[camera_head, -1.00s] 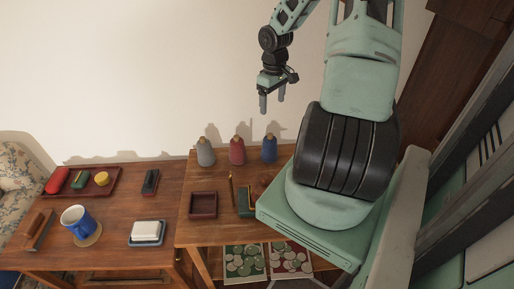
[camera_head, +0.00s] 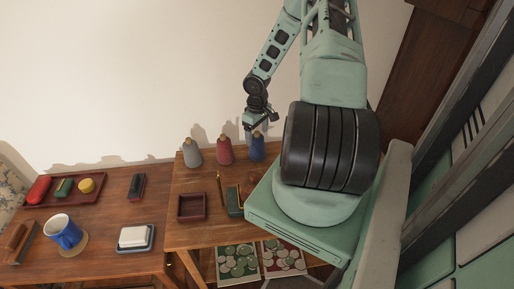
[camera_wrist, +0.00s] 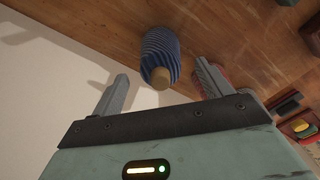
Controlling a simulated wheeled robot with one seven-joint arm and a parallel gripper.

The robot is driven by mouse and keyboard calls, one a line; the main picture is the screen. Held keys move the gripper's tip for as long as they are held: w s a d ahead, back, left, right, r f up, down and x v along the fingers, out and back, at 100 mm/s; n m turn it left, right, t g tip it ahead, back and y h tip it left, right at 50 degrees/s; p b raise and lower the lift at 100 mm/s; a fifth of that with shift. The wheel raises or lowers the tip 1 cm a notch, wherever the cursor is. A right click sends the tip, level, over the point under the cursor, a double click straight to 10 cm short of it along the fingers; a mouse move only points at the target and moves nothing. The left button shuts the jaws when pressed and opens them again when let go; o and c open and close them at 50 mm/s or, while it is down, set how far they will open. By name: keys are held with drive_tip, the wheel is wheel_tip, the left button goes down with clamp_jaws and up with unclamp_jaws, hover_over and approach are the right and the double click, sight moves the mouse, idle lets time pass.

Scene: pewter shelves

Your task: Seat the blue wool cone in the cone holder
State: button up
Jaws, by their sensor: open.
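The blue wool cone (camera_head: 257,150) stands upright near the back edge of the small wooden table, at the right of a row of three cones. My gripper (camera_head: 256,128) is just above it, pointing down and open. In the wrist view, the ribbed blue cone (camera_wrist: 161,48) with its tan tip shows between the two spread fingers (camera_wrist: 162,72), apart from both. I cannot tell for sure which thing is the cone holder; a thin upright brass rod (camera_head: 220,188) stands by a dark green block (camera_head: 234,203) in front of the cones.
Close left of the blue cone stand a red cone (camera_head: 225,152) and a grey cone (camera_head: 193,154). A dark red square tray (camera_head: 180,214) lies in front.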

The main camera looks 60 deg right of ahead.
sight(256, 153)
drive_tip(key=shift+f, duration=1.35)
drive_tip(key=c, duration=1.5)
